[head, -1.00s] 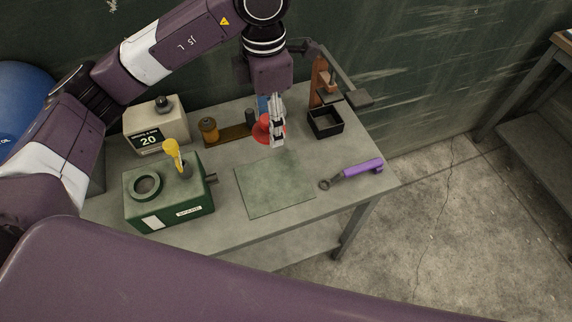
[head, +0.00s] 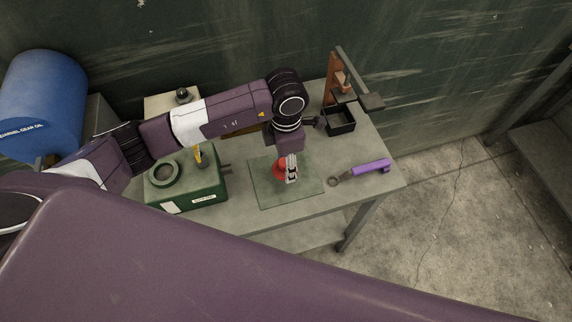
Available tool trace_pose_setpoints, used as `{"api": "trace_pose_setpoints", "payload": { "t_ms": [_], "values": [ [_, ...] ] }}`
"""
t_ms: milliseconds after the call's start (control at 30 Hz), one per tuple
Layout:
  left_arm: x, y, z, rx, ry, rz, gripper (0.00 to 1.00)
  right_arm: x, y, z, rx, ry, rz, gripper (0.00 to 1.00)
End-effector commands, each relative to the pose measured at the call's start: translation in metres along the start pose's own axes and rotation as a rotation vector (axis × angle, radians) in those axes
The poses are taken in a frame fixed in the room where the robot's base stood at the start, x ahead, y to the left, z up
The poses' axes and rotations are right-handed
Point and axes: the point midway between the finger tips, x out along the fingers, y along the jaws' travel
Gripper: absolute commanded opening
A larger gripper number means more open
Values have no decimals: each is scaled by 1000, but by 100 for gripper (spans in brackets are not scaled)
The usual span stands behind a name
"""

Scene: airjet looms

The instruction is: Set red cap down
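The red cap (head: 279,170) is at the fingers of my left gripper (head: 291,177), over the middle of the flat green mat (head: 264,193) on the workbench. The gripper points down and is shut on the cap. The fingers hide part of the cap, and I cannot tell whether it touches the mat. My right gripper is not in view.
A green box (head: 208,191) with a round opening stands left of the mat. A purple-handled tool (head: 371,167) lies to the right. A black open bin (head: 340,120) and a brown upright stand (head: 331,80) are behind. A cream container (head: 158,104) is partly hidden by my arm.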

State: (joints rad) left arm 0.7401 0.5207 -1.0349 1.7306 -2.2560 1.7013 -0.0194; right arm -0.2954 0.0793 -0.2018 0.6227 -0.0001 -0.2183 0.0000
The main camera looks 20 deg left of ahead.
Motion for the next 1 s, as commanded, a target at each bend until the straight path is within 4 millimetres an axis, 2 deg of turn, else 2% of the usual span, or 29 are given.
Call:
{"api": "trace_pose_setpoints", "payload": {
  "t_ms": [100,200,600,633,700,767,1000],
  "values": [
    [18,-1,0,-1,2,-4,23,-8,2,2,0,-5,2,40],
    [26,0,0,-1,1,-2,23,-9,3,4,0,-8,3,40],
    [33,0,0,0,0,0,23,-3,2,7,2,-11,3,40],
    [31,0,0,0,0,0,50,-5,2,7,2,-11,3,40],
    [31,0,0,0,0,0,58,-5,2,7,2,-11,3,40],
    [31,0,0,0,1,0,64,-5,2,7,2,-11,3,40],
    [31,0,0,0,1,-1,64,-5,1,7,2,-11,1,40]
  ]
}}
